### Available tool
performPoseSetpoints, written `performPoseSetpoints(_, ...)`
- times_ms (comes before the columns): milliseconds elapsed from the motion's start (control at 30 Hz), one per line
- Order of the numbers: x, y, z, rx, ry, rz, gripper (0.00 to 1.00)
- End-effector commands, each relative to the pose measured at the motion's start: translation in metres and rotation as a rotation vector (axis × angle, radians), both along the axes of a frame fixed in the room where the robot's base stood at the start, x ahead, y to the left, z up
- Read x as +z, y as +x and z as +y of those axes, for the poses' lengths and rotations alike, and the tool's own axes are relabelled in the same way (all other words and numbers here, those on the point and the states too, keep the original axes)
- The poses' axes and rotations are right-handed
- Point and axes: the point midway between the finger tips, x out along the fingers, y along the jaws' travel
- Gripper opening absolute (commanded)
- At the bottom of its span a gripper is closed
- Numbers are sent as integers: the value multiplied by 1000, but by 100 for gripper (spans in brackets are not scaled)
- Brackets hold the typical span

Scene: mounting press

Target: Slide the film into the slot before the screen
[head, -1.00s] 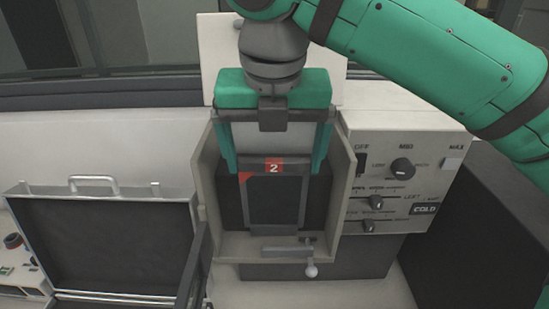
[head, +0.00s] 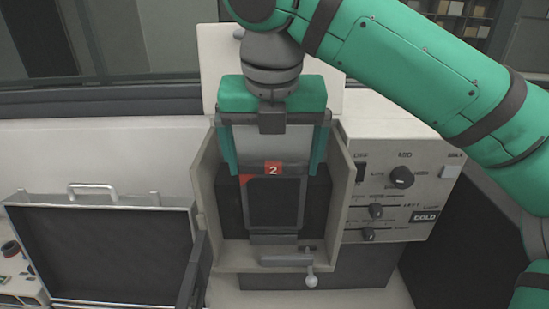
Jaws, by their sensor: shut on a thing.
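The film (head: 273,203) is a dark sheet in a thin grey frame, with a red corner and a red tag marked 2 at its top. It stands upright inside the open press box (head: 205,190). My gripper (head: 271,160) is above it, green with two fingers pointing down, and is shut on the film near its top edge. A dark panel, perhaps the screen (head: 317,205), shows behind the film. The film's lower edge is close to a grey ledge at the box's bottom; I cannot tell whether it sits in the slot.
A lever with a round knob (head: 311,281) is at the box's front. An open black case (head: 100,250) stands left, close to the box.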

Motion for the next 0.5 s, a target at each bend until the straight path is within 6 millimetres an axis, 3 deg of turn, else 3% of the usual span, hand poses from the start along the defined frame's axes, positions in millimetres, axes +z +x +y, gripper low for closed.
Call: performPoseSetpoints(500,-17,0,0,1,1,1,57)
